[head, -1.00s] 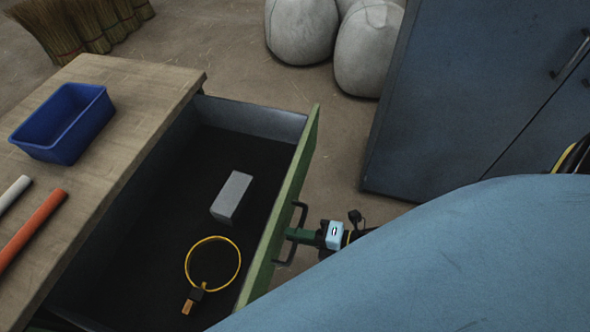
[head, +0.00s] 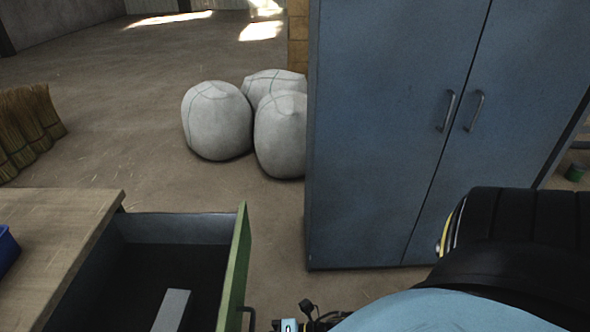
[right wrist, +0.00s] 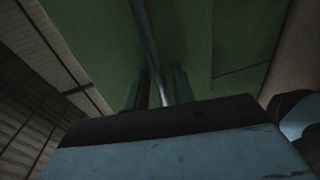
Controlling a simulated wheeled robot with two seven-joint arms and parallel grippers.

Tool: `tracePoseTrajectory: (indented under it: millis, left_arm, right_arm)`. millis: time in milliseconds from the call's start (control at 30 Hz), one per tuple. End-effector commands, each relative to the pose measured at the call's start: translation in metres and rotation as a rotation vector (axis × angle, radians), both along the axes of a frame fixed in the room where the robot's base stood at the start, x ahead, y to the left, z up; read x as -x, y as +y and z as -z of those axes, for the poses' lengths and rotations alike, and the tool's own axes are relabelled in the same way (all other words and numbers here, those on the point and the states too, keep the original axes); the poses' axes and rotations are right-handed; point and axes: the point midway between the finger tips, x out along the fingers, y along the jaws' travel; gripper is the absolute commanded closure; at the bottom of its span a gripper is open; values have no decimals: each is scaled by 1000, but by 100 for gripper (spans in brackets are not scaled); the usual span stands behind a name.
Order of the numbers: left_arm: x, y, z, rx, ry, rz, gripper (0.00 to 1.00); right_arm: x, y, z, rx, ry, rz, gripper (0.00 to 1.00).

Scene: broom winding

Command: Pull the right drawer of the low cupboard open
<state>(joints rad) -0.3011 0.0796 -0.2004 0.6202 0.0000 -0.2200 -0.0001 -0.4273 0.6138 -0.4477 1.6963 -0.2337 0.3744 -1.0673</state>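The right drawer (head: 233,262) of the low cupboard stands pulled well out, its green front away from the wooden top (head: 75,215). A grey block (head: 172,310) lies inside it. The dark drawer handle (head: 248,318) shows at the bottom of the head view, with part of my right wrist beside it. In the right wrist view, the handle's bar (right wrist: 147,40) runs down between the two green fingers of my right gripper (right wrist: 160,90), which look closed around it. The green drawer front fills the view behind. My left gripper is not in view.
A tall blue cabinet (head: 385,130) with two closed doors stands right of the drawer. Several grey-white sacks (head: 217,120) stand on the floor behind. Brooms (head: 28,125) are at the left. A blue bin (head: 6,248) sits on the cupboard top. Floor between drawer and cabinet is clear.

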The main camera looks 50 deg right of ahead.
Motion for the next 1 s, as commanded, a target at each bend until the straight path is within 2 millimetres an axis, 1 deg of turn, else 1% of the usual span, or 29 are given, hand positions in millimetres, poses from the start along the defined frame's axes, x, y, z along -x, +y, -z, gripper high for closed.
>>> tracePoseTrajectory:
  millis: [167, 400, 600, 800, 1000]
  left_arm:
    - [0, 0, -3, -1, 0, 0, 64]
    - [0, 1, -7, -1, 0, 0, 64]
    - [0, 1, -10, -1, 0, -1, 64]
    - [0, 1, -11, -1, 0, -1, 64]
    - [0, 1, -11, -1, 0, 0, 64]
  right_arm:
    - [19, -16, -5, 3, 4, -1, 75]
    - [57, -49, -15, 3, 5, 0, 75]
    - [83, -72, -23, 2, 3, -1, 75]
    - [95, -83, -26, 3, 2, 0, 75]
    - [96, -85, -27, 2, -1, 0, 75]
